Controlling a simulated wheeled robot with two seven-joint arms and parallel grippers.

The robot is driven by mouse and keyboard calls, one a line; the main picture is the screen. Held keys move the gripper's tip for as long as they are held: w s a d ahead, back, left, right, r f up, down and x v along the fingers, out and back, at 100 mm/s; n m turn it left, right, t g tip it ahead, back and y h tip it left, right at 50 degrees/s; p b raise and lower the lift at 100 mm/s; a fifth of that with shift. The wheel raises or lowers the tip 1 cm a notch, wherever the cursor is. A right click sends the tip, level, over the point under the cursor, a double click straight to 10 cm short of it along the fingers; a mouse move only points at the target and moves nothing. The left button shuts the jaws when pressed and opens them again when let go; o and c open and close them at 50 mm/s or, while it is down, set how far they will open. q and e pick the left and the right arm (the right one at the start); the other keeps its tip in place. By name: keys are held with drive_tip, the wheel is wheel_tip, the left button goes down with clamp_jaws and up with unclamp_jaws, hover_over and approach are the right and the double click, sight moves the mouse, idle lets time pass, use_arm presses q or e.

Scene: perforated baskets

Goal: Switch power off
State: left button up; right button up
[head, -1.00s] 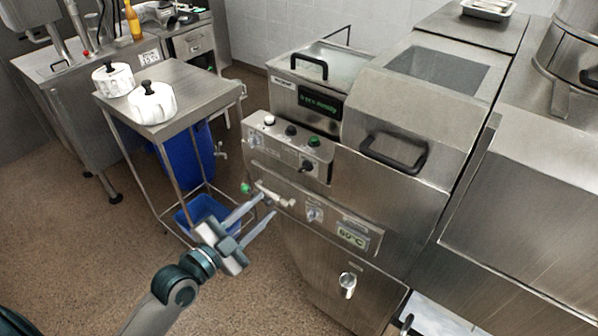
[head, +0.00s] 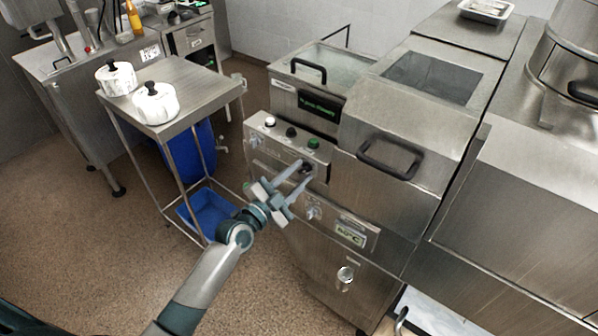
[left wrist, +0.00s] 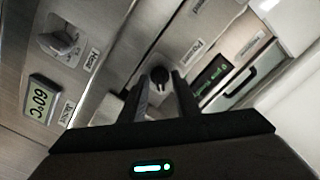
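The black rotary power knob (head: 307,166) sits on the lower right of the steel control panel of the fryer-like machine. It also shows in the left wrist view (left wrist: 160,74), beside a "Power" label (left wrist: 190,62). My left gripper (head: 303,174) is at the panel. Its two fingers (left wrist: 162,85) are apart, with the knob between their tips in the left wrist view. Whether they touch it cannot be told. In the head view the fingers partly cover the knob. My right gripper is not in view.
Lamps and buttons (head: 291,132) sit above the knob. A lower panel has another knob (head: 313,212) and a temperature display (head: 352,232). A lid handle (head: 391,157) juts out at right. A steel cart (head: 205,92) with white pots stands at left.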

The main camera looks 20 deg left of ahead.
use_arm(q)
drive_tip(key=shift+w, duration=0.1)
clamp_jaws()
drive_tip(key=shift+n, duration=0.4)
drive_tip(key=n, duration=0.8)
drive_tip(key=shift+p, duration=0.3)
drive_tip(key=n, duration=0.4)
drive_tip(key=shift+n, duration=0.3)
drive_tip(key=shift+n+p, duration=0.4)
drive_tip(key=shift+n, duration=1.9)
